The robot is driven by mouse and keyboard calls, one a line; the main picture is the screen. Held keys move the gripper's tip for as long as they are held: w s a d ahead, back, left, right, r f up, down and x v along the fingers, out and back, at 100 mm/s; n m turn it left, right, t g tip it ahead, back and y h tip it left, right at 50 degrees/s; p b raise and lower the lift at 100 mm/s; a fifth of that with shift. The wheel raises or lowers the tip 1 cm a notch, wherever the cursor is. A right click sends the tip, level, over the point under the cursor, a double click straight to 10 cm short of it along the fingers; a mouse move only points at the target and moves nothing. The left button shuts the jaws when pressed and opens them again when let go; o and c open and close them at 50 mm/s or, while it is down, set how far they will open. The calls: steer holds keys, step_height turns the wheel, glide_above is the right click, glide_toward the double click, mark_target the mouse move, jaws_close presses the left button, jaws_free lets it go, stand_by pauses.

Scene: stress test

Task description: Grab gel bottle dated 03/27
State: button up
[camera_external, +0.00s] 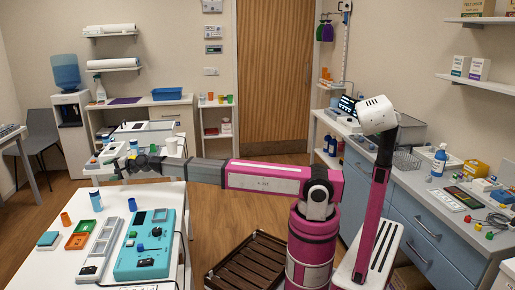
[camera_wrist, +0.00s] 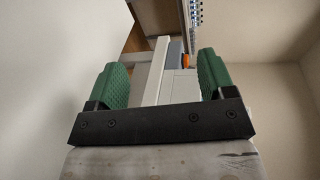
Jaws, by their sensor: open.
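No date label is readable in either view, so I cannot tell which bottle is the gel bottle dated 03/27. A white bottle with a blue label (camera_external: 439,160) stands upright on the right-hand counter. A spray bottle (camera_external: 100,90) stands on the back-left cabinet. My gripper (camera_external: 118,168) is at the left end of my outstretched arm, near the left worktables and far from the right counter. In the wrist view its green-padded fingers (camera_wrist: 163,75) are apart with nothing held. Beyond them is a pale cabinet or shelf with a small orange thing (camera_wrist: 186,61), blurred.
The right counter (camera_external: 425,185) is crowded with boxes and cables. A brown slatted crate (camera_external: 247,262) sits on the floor beside my base. Open floor lies before the door.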

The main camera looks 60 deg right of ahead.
mark_target(95, 198)
steer(key=s+f+m+g, duration=0.1)
steer(key=s, duration=0.1)
steer(key=s+a+f+m+g+y, duration=0.1)
steer(key=s+f+m, duration=0.1)
steer(key=s+a+f+m+y, duration=0.1)
steer(key=s, duration=0.1)
steer(key=shift+f+m+g, duration=0.15)
steer(key=shift+m+g, duration=0.25)
steer(key=shift+s+a+m+g+y, duration=0.4)
steer(key=shift+s+a+m+y, duration=0.2)
steer(key=shift+s+a+m, duration=0.45)
steer(key=s+a+r+m+y, duration=0.2)
steer(key=a+r+m+y, duration=0.1)
steer(key=a+r+m, duration=0.35)
steer(key=f, duration=0.7)
steer(key=shift+w+a+f, duration=0.1)
steer(key=shift+w+f, duration=0.1)
steer(key=shift+w+a+f+n, duration=0.15)
steer(key=shift+w+a, duration=0.15)
steer(key=shift+a, duration=0.15)
steer(key=shift+w+a+f+n, duration=0.15)
steer(key=shift+w+a, duration=0.15)
steer(key=shift+a, duration=0.15)
steer(key=shift+w+a+r, duration=0.15)
steer(key=shift+a, duration=0.25)
steer(key=c, duration=1.1)
